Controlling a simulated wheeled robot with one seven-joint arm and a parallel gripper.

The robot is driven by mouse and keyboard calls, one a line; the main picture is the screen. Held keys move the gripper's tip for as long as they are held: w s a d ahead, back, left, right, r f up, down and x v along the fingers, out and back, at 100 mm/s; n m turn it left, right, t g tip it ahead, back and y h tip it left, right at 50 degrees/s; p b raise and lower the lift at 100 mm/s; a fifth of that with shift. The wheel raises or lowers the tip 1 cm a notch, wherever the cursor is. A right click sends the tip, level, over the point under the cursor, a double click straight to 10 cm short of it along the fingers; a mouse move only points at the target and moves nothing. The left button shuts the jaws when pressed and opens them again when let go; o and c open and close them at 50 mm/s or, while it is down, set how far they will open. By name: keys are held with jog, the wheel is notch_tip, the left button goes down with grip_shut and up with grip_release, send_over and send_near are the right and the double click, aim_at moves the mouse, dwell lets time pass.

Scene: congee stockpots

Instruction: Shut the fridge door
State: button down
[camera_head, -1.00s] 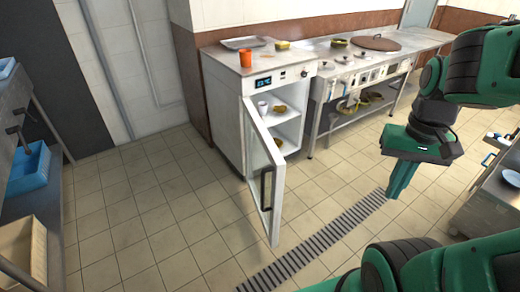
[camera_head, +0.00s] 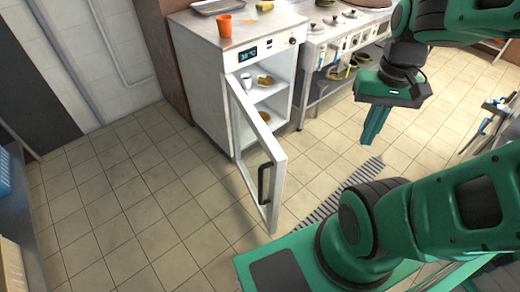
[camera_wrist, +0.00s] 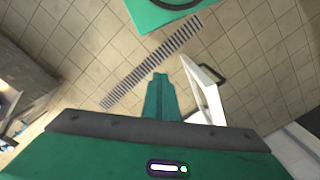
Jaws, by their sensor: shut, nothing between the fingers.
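The white fridge (camera_head: 190,85) stands against the wall in the head view. Its glass-paned door (camera_head: 276,172) stands open, swung out toward me, with a dark handle (camera_head: 263,184) near its free edge. Inside are shelves with a white cup (camera_head: 246,81) and some food (camera_head: 265,80). My green gripper (camera_head: 368,138) hangs to the right of the door, apart from it, pointing down, shut and empty. In the wrist view the gripper (camera_wrist: 161,80) is seen with its fingers together, and the open door (camera_wrist: 203,90) is just to its right.
An orange cup (camera_head: 225,26) and a tray (camera_head: 217,6) sit on the fridge top. A stove counter (camera_head: 335,40) stands right of the fridge. A floor grate (camera_head: 342,192) runs near the door. Tiled floor left of the door is clear.

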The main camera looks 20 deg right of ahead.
jog(key=w+a+f+m+h, duration=0.1)
jog(key=w+a+f+m, duration=0.2)
jog(key=w+a, duration=0.35)
jog(key=w+a+f+m+h, duration=0.2)
jog(key=w+a+m, duration=0.15)
jog(key=w, duration=0.55)
jog(key=w+a+f+m+h, duration=0.1)
jog(key=w+a+f+m, duration=0.15)
jog(key=a+f, duration=0.35)
jog(key=w+a+f+m+h, duration=0.1)
jog(key=w+a+f+m, duration=0.2)
jog(key=a, duration=0.5)
jog(key=w+d+f, duration=0.1)
jog(key=d+f, duration=0.6)
jog(key=f, duration=0.2)
jog(key=shift+w+d+f+n, duration=0.15)
jog(key=shift+n, duration=0.15)
